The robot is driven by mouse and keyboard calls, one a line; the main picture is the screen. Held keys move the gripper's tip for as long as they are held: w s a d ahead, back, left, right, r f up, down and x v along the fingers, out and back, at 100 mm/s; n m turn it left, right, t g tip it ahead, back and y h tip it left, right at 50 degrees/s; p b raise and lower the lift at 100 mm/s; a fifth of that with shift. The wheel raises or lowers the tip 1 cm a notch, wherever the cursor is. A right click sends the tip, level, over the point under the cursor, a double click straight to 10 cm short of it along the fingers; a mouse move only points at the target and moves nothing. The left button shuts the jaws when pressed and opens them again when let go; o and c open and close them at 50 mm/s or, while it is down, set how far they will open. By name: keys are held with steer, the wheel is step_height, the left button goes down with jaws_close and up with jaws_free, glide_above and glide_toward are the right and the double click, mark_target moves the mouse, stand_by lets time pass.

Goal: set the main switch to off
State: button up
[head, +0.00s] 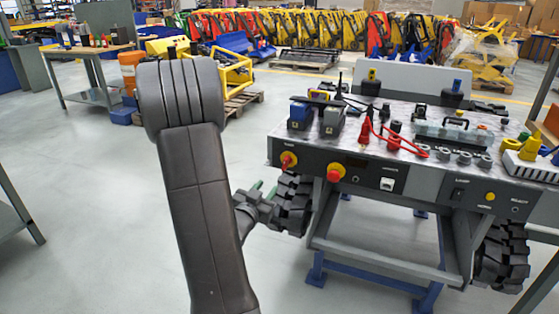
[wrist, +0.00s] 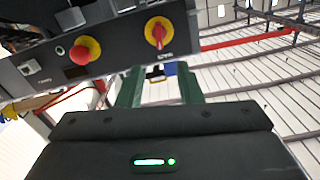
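The main switch is a red rotary handle on a round yellow plate (head: 288,159) at the left end of the front panel. In the wrist view the main switch (wrist: 158,33) shows upside down, with its red handle roughly upright in the picture. My gripper (wrist: 158,72) has two green fingers standing apart with nothing held between them. The switch lies beyond the fingertips, apart from them. In the head view my gripper (head: 264,188) is low and left of the switch, partly hidden by my arm.
A red mushroom button on yellow (head: 336,172) sits right of the switch, and it shows in the wrist view (wrist: 84,50). A white rocker (head: 386,184) is further right. Tools and red leads (head: 400,145) lie on the carrier's top. A black track (head: 293,203) stands below the panel.

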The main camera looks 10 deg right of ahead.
mark_target(284, 165)
steer(key=b+x, duration=0.1)
steer(key=x, duration=1.3)
steer(key=shift+r, duration=0.15)
steer(key=shift+s, duration=0.1)
jaws_close()
